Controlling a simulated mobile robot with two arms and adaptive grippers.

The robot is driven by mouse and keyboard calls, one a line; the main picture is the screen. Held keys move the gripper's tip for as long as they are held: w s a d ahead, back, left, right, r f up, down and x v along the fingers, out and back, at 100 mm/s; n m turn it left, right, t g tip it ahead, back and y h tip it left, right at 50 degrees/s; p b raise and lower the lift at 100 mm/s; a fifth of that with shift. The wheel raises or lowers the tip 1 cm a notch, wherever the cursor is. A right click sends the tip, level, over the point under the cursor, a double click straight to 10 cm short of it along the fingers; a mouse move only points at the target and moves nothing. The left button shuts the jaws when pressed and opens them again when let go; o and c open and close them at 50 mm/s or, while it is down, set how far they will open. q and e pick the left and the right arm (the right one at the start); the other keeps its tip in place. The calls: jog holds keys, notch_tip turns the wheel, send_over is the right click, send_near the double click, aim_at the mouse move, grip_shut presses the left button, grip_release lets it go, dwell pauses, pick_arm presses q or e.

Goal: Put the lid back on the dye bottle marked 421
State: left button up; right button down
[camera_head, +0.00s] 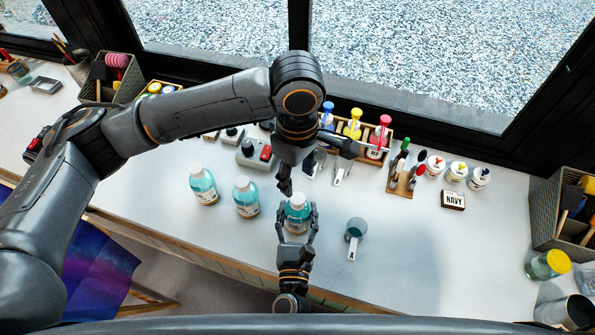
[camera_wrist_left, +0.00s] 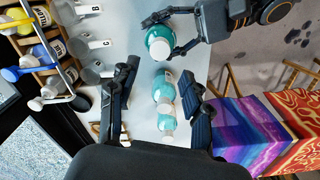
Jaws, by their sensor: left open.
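Three teal bottles with white tops stand on the white worktop: a left one (camera_head: 203,186), a middle one (camera_head: 246,197) and a right one (camera_head: 298,214). Their label numbers are too small to read. My right gripper (camera_head: 298,232) is around the right bottle from the front, its fingers against both sides; this also shows in the left wrist view, with the bottle (camera_wrist_left: 160,42) there. My left gripper (camera_head: 316,165) is open and empty, above and behind that bottle. In the left wrist view, the other two bottles (camera_wrist_left: 164,90) show between its fingers. I see no loose lid clearly.
Behind stand a wooden rack (camera_head: 388,142) of coloured-top bottles, small white jars (camera_head: 455,172) and a NAVY block (camera_head: 453,200). A grey device (camera_head: 252,155) sits back left.

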aim_at(298, 198)
pick_arm(q)
jog(key=shift+f, duration=0.1)
jog(key=shift+f, duration=3.95)
grip_shut()
